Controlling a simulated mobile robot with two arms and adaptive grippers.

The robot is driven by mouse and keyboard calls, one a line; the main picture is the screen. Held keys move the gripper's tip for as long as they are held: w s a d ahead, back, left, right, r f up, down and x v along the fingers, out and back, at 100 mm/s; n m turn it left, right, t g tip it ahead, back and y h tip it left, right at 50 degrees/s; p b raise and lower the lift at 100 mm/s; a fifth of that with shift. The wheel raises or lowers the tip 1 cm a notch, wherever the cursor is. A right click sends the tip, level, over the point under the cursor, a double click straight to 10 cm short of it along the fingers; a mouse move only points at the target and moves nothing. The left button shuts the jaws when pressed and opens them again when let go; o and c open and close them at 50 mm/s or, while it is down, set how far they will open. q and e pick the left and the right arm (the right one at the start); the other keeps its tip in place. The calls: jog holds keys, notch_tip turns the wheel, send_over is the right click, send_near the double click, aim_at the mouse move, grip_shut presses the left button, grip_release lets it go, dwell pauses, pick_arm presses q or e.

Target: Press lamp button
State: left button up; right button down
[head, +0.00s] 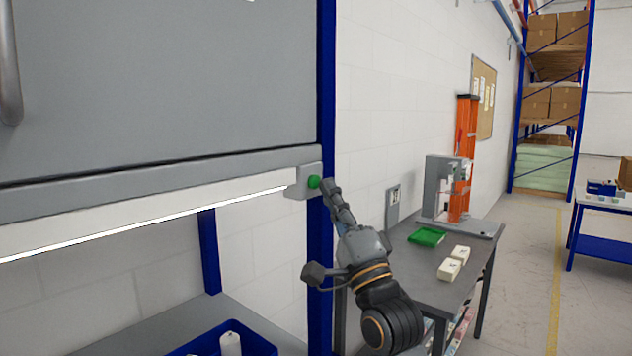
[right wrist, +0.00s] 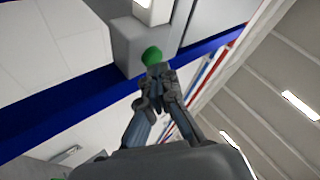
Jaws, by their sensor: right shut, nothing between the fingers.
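The green lamp button (head: 314,182) sits on a small grey box (head: 303,186) at the right end of the lit lamp bar (head: 150,215). In the right wrist view the button (right wrist: 152,56) is just beyond my fingertips. My right gripper (head: 328,184) is shut and empty, with its tips right beside the button. In the right wrist view my gripper (right wrist: 158,72) overlaps the lower edge of the button; I cannot tell whether it touches. My left gripper is not in view.
A blue upright post (head: 326,90) stands just behind the button. Below the lamp is a bench with a blue bin (head: 265,345). To the right, a grey table (head: 425,262) carries a green tray (head: 427,237), white blocks (head: 449,269) and a test machine (head: 432,185).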

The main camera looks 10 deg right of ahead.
jog(key=shift+w+a, duration=0.1)
dwell(0.5)
jog(key=shift+w+a, duration=0.15)
dwell(0.5)
jog(key=shift+f, duration=0.1)
jog(key=s+d, duration=0.3)
jog(key=s, duration=0.2)
jog(key=shift+d+p, duration=0.4)
jog(key=shift+p, duration=0.05)
